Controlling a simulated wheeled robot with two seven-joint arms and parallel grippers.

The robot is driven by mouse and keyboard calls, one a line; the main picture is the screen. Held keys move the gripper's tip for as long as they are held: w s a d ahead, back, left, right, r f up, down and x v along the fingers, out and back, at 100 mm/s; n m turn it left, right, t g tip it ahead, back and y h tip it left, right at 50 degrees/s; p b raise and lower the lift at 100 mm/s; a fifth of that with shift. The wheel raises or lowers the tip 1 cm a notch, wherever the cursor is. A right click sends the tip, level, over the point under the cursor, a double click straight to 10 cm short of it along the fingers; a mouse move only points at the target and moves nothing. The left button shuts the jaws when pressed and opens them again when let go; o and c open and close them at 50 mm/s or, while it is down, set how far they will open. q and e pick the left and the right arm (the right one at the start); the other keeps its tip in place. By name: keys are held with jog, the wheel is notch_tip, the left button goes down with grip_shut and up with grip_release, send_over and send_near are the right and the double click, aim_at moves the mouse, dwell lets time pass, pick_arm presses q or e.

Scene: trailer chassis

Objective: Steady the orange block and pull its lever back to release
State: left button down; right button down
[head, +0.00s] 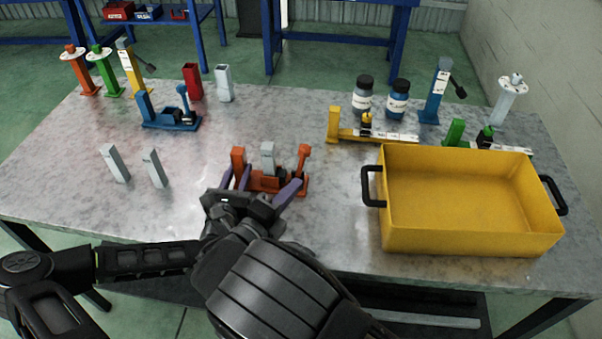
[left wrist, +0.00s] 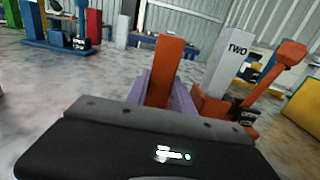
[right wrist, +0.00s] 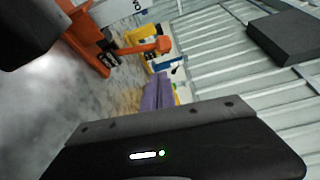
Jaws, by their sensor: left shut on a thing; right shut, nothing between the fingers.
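The orange block (head: 262,184) stands on the grey table, with an upright orange post on its left and a lever (head: 303,158) with a thick orange head on its right. A grey piece (head: 268,160), marked "TWO" in the left wrist view (left wrist: 232,55), stands upright between them. My left gripper (head: 236,178) is shut on the orange post, with purple fingers on its sides in the left wrist view (left wrist: 164,85). My right gripper (head: 293,187) is shut and empty, low beside the lever. In the right wrist view the lever (right wrist: 145,47) lies beyond the purple fingers (right wrist: 157,92), apart from them.
A yellow bin (head: 470,244) with black handles stands close on the right. A blue block with a lever (head: 170,118) is behind left, and a yellow one (head: 372,136) behind right. Two grey pieces (head: 115,164) stand at left. Table between these is clear.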

pick_arm(q)
jog(key=shift+a, duration=0.1)
pick_arm(e)
jog(key=shift+s+a+f, duration=0.1)
jog(key=shift+s+a, duration=0.05)
jog(key=shift+s, duration=0.2)
jog(key=d+m+g+y, duration=0.1)
jog(key=d+m+g, duration=0.8)
jog(key=m+g, duration=0.15)
jog(key=w+d+r+m+g+y, duration=0.1)
jog(key=w+r+m+y, duration=0.2)
jog(key=r+m+y, duration=0.7)
notch_tip(320, 180, up, 3)
jog(key=shift+d+f+m+y, duration=0.15)
jog(key=shift+m+y, duration=0.15)
jog(key=shift+m, duration=0.55)
